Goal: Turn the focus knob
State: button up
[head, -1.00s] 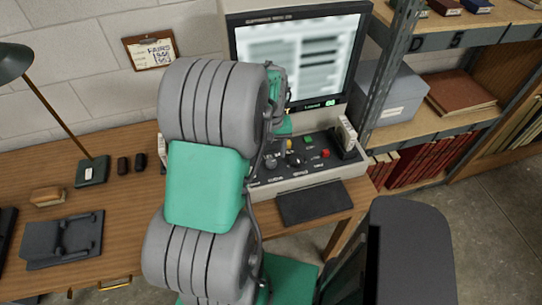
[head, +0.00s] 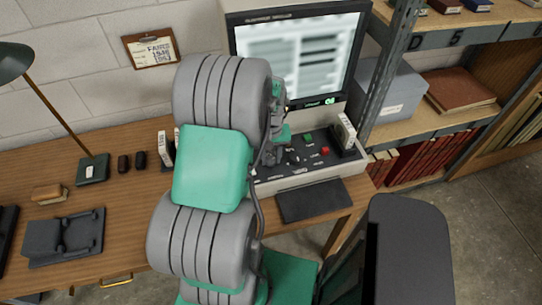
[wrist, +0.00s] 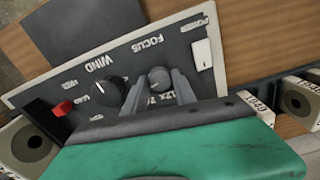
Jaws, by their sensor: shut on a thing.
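The focus knob (wrist: 160,79) is a small round grey knob below the FOCUS label on the dark control panel (wrist: 196,28). In the wrist view my gripper (wrist: 160,90) has one finger on each side of it and is shut on it. In the head view my arm hides the focus knob and most of my gripper. The reader's screen (head: 297,60) is lit and shows blurred grey bands with no readable text.
A black wind knob (wrist: 106,90) and a red button (wrist: 64,108) sit beside the focus knob. A white power switch (wrist: 202,54) is on its other side. A steel shelf post (head: 388,80) stands close to the reader's right.

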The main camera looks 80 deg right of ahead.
aim_at(271, 159)
grip_shut()
jog(key=shift+f+m+b, duration=0.1)
jog(key=shift+m+b, duration=0.3)
jog(key=shift+m, duration=1)
jog(key=o, duration=0.9)
grip_release()
notch_tip(271, 159, up, 8)
jog(key=shift+b, duration=0.65)
